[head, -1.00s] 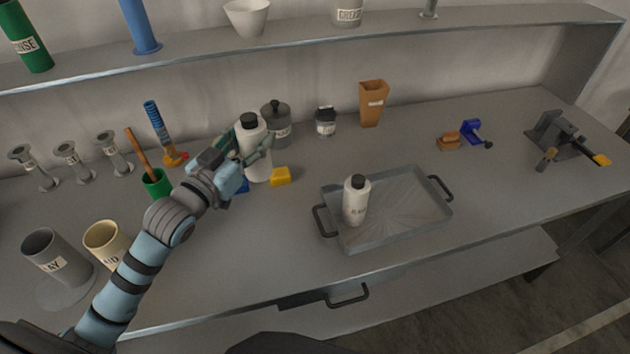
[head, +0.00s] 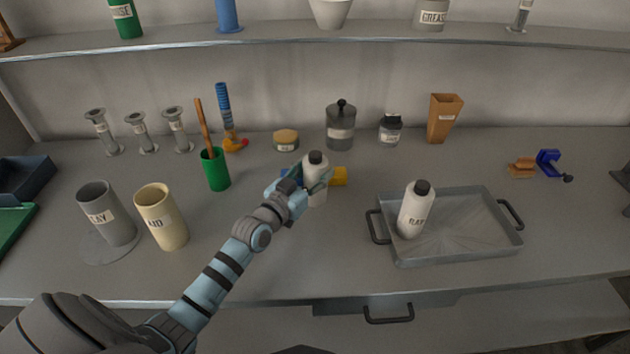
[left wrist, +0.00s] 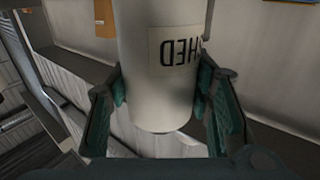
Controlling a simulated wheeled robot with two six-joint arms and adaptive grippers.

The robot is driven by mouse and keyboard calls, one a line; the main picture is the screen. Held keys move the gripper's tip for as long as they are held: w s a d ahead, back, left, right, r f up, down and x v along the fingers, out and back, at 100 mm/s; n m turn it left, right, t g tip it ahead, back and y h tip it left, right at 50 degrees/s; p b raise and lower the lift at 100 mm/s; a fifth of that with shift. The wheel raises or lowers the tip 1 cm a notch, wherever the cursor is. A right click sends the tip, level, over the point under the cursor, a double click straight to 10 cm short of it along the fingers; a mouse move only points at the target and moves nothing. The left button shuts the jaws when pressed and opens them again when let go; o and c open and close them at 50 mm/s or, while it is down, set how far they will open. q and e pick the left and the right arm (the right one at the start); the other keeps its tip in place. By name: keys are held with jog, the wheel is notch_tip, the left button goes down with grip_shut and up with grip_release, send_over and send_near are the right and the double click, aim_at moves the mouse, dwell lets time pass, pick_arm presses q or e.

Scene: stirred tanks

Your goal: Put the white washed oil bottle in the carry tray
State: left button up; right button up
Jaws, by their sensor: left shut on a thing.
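The white washed oil bottle (head: 316,188) has a black cap and is in my left gripper (head: 308,181), left of the tray. In the left wrist view the bottle (left wrist: 165,85) shows a label ending in "HED", upside down, between the two fingers of my left gripper (left wrist: 160,105), which touch its sides. The grey metal carry tray (head: 465,245) has a handle at each end. A second white bottle (head: 415,212), labelled "RAW", stands in its left part. My right gripper is not in view.
A yellow block (head: 339,177) lies just behind the held bottle. A lidded grey jar (head: 340,128), a dark jar (head: 390,131) and a brown container (head: 443,119) stand along the back. The bench between the held bottle and the tray is clear. A shelf (head: 180,43) runs above.

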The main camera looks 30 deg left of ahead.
pick_arm(q)
jog(key=shift+w+r, duration=0.1)
jog(key=o, duration=1.5)
jog(key=shift+c, duration=0.2)
